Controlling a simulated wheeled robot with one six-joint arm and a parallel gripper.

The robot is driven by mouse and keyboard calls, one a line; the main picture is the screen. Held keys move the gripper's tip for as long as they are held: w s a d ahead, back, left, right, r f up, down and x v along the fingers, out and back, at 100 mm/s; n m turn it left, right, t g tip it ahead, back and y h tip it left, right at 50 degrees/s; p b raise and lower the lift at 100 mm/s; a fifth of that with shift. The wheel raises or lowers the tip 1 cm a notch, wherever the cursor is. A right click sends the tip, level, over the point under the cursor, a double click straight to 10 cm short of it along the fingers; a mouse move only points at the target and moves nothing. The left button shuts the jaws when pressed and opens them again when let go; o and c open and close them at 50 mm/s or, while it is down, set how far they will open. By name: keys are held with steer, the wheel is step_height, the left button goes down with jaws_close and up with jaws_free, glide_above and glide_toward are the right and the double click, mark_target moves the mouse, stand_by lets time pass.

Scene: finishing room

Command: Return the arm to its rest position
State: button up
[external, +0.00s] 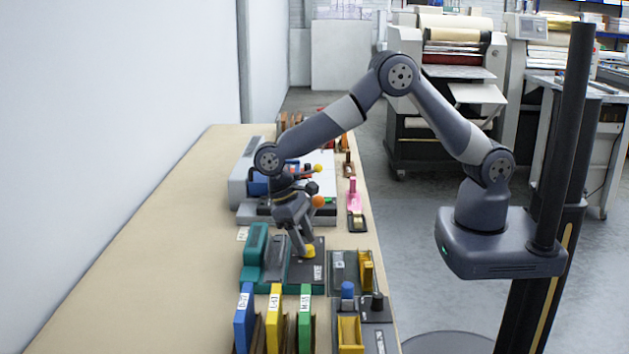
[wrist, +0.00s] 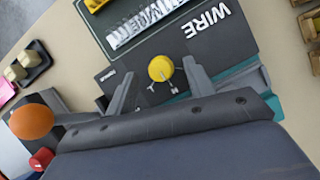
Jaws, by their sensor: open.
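My gripper (external: 303,250) points down over the bench, its arm stretched out to the left from my column. In the wrist view its two fingers (wrist: 158,69) are apart, one on each side of a round yellow knob (wrist: 161,68) with small metal prongs. A gap shows between the knob and each finger in the wrist view. Whether the fingertips touch the panel cannot be told.
A teal device (external: 255,250) stands just left of my gripper. Blue, yellow and green upright holders (external: 275,315) line the front. An orange ball (external: 318,201) and a grey machine (external: 245,180) are close behind. The bench's left side is bare (external: 180,250).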

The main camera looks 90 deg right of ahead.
steer(key=shift+s+a+f, duration=0.1)
steer(key=shift+s+f, duration=0.15)
steer(key=shift+f, duration=0.3)
steer(key=shift+w, duration=0.1)
steer(key=b+v, duration=0.1)
steer(key=v, duration=1)
steer(key=p+x, duration=0.1)
steer(key=x, duration=0.9)
steer(key=shift+f, duration=0.15)
steer(key=shift+s+f+m, duration=0.25)
steer(key=shift+s+m, duration=0.05)
steer(key=m+y, duration=0.1)
steer(key=m, duration=0.2)
steer(key=m+t+y+p, duration=0.1)
steer(key=m, duration=0.1)
steer(key=shift+m, duration=0.4)
steer(key=m+t, duration=0.1)
steer(key=m, duration=0.2)
steer(key=m+t+y+p, duration=0.1)
steer(key=m, duration=0.1)
steer(key=shift+s+d+m, duration=0.2)
steer(key=shift+d+m, duration=0.05)
steer(key=shift+m, duration=0.15)
steer(key=b+v, duration=0.1)
steer(key=v, duration=0.9)
steer(key=shift+d+r, duration=0.15)
steer(key=shift+r, duration=0.15)
